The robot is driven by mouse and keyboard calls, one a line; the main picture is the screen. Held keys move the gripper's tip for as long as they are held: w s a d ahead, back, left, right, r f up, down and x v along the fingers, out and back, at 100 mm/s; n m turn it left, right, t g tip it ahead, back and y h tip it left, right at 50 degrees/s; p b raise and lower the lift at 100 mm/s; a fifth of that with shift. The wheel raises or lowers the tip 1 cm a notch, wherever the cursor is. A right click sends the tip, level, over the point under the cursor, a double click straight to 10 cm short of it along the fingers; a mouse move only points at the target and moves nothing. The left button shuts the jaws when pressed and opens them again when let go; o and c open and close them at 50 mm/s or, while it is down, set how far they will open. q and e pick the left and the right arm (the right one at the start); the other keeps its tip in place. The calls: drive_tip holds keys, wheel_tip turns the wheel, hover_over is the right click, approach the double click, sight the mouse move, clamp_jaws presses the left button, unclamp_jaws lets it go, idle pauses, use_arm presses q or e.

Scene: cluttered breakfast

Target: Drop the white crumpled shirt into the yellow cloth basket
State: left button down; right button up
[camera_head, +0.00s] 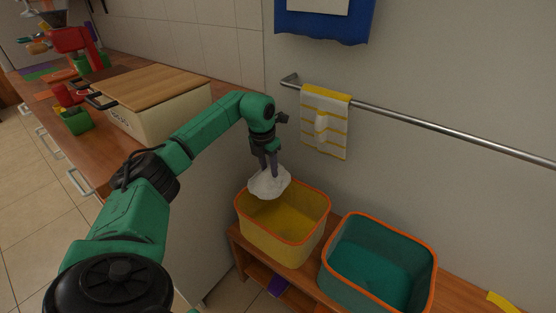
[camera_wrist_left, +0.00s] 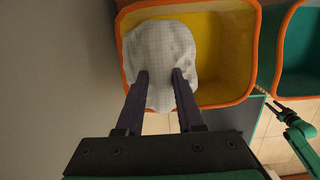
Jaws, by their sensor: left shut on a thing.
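The white crumpled shirt (camera_head: 268,186) hangs from my left gripper (camera_head: 268,170), which is shut on it. The shirt is above the back left part of the yellow cloth basket (camera_head: 307,233), which has an orange rim. In the left wrist view, the shirt (camera_wrist_left: 158,38) spreads in front of my two dark fingers (camera_wrist_left: 161,77) and overlaps the left part of the yellow basket (camera_wrist_left: 243,50). The visible basket floor looks empty; the shirt hides part of it. My right gripper (camera_wrist_left: 280,106) shows small at the right edge of the left wrist view; its jaws are unclear.
A teal basket (camera_head: 372,270) with an orange rim stands right of the yellow one on a wooden bench. A metal rail (camera_head: 430,122) with a striped towel (camera_head: 325,123) runs along the wall behind. A bread box (camera_head: 150,108) is on the counter at the left.

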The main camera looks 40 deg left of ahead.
sight(268, 179)
use_arm(q)
drive_tip(key=shift+s+r, duration=0.45)
drive_tip(key=shift+s, duration=0.1)
drive_tip(key=shift+w+p, duration=0.2)
drive_tip(key=shift+p, duration=0.2)
wheel_tip(268, 179, down, 5)
drive_tip(key=shift+f+b, duration=0.15)
drive_tip(key=shift+b, duration=1.05)
wheel_tip(268, 179, down, 13)
drive_tip(key=b, duration=0.7)
drive_tip(key=shift+f, duration=0.1)
use_arm(e)
drive_tip(key=w+a+r, duration=0.2)
drive_tip(key=w+r, duration=0.4)
drive_tip(key=w+a+r, duration=0.2)
drive_tip(key=w+r, duration=0.4)
drive_tip(key=w, duration=0.1)
drive_tip(key=shift+w+a+y, duration=0.2)
drive_tip(key=shift+a+y, duration=0.05)
drive_tip(key=shift+y, duration=0.05)
use_arm(q)
drive_tip(key=shift+f+b, duration=1.1)
drive_tip(key=shift+f, duration=0.45)
use_arm(e)
drive_tip(key=shift+f, duration=0.95)
use_arm(q)
drive_tip(key=shift+c, duration=2.3)
unclamp_jaws()
